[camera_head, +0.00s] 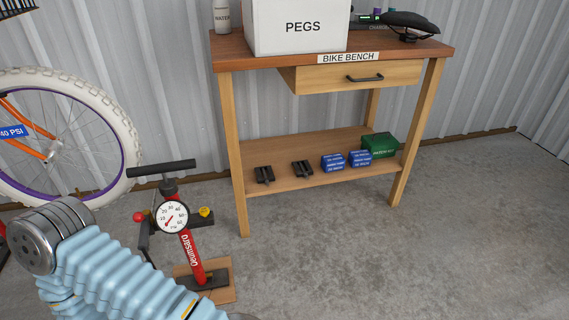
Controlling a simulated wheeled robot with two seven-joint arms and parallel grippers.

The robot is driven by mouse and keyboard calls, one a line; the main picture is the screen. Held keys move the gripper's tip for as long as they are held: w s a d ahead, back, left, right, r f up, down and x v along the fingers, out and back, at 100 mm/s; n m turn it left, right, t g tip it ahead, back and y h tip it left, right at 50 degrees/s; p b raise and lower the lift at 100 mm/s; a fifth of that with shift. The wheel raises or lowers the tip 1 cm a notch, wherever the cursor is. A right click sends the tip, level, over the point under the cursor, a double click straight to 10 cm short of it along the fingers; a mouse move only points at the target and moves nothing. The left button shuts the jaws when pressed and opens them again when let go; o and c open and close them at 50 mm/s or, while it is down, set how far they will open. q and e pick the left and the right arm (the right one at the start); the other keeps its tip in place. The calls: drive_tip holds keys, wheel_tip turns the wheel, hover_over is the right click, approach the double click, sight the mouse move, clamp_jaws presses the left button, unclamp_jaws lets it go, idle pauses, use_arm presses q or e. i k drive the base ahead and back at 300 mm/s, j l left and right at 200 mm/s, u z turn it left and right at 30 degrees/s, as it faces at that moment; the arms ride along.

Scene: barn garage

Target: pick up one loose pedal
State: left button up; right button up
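Two black pedals lie on the lower shelf (290,183) of the wooden bike bench. One pedal (264,175) is at the shelf's left, and the other pedal (302,168) lies a little to its right. They are apart from each other. A light blue ribbed arm of mine with a metal end joint fills the lower left. No gripper fingers of either hand show, and nothing of mine is near the pedals.
Blue boxes (333,162) and a green patch kit box (381,145) share the shelf. The bench drawer (358,76) is partly open above. A red floor pump (190,250) stands left of the bench, near a bicycle wheel (60,135). The floor ahead and right is clear.

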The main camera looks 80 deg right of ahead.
sight(294, 165)
drive_tip(key=z, duration=3.4)
